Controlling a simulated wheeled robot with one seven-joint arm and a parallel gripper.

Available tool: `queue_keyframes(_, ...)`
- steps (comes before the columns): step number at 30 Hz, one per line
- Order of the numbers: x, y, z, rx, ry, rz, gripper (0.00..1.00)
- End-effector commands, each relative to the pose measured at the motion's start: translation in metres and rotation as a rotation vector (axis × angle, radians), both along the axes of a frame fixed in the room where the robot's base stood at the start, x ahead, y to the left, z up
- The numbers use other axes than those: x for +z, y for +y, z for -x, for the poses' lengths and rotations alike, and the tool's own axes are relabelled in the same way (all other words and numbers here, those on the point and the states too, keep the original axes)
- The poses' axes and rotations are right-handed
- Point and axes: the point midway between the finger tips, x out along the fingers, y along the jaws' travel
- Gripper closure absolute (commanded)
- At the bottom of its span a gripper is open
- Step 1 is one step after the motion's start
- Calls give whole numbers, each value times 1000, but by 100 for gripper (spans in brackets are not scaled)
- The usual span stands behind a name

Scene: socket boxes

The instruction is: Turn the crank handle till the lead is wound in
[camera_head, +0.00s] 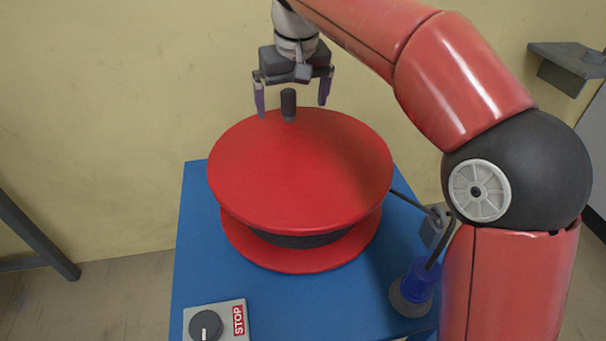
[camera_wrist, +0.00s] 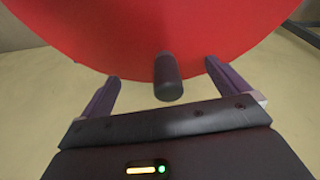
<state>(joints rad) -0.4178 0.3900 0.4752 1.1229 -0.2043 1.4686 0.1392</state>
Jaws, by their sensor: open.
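A red cable reel (camera_head: 295,170) stands on a blue table, with a dark drum between its two red discs. A short dark crank handle (camera_head: 288,104) stands upright near the far edge of the top disc. My gripper (camera_head: 293,104) is above that edge, open, with one purple finger on each side of the handle and gaps between. In the wrist view the handle (camera_wrist: 167,77) lies between the open fingers, and the red disc (camera_wrist: 150,30) fills the top. A dark lead (camera_head: 410,201) runs from the reel's right side toward a blue plug-like piece (camera_head: 421,280).
The blue table (camera_head: 196,235) also bears a grey box with a dark knob and a red STOP label (camera_head: 238,320) at the front left. A grey bracket (camera_head: 566,62) is on the wall at the right. A dark frame leg (camera_head: 38,240) stands at the left.

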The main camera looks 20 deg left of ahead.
Motion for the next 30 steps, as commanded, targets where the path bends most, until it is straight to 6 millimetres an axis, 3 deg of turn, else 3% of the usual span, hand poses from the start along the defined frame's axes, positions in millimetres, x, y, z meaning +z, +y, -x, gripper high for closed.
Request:
queue_keyframes(15, 2, 1, 1, 1, 1, -1, 0)
queue_keyframes(30, 49, 1, 0, 1, -1, -2, 0)
